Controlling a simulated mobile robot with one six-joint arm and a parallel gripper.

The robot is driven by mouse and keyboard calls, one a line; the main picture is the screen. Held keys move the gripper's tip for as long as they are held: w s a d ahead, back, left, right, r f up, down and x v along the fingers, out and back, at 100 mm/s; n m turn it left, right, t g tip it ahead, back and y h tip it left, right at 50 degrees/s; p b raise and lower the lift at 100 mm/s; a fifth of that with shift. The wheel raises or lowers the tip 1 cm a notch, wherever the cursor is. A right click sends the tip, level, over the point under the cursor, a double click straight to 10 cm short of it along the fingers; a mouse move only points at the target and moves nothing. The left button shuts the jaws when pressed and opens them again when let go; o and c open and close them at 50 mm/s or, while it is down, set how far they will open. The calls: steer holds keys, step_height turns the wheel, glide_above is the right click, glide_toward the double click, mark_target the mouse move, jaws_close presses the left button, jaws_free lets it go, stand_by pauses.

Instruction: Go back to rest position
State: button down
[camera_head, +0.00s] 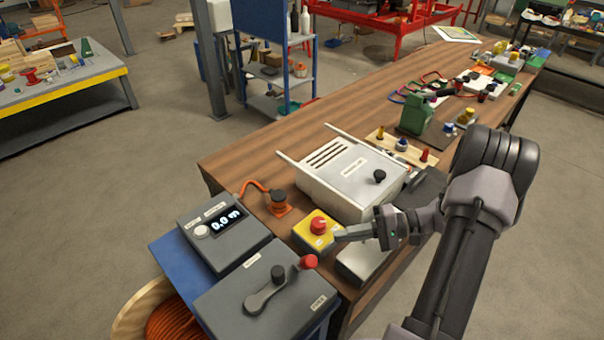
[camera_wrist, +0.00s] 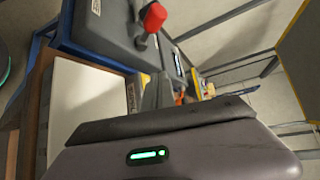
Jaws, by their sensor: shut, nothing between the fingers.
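My gripper (camera_head: 345,236) reaches in from the right over the wooden bench. Its jaws are shut and hold nothing. The fingertips are close to the yellow box with a red button (camera_head: 319,226); I cannot tell if they touch it. In the wrist view the dark gripper body (camera_wrist: 160,140) fills the bottom, with a green light on it. The grey box with a red-knobbed lever (camera_wrist: 153,17) stands beyond it there; the same lever box (camera_head: 268,294) shows at the lower left in the head view.
A grey box with a lit display (camera_head: 228,220) stands beside the lever box on a blue stand. A white slotted housing (camera_head: 345,175) sits on the bench behind my gripper. A green device (camera_head: 415,117) and small parts stand farther along the bench (camera_head: 260,150).

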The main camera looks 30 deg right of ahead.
steer(key=a+r+n+g+h, duration=0.25)
steer(key=a+r+g, duration=0.25)
steer(key=a+r, duration=0.35)
steer(key=s+a+r+n+t+h, duration=0.1)
steer(key=s+a+r+t+h, duration=0.3)
steer(key=s+a+r+h, duration=0.5)
steer(key=s+a+r, duration=0.3)
steer(key=a+r, duration=0.1)
steer(key=shift+a, duration=0.2)
steer(key=shift+r, duration=0.1)
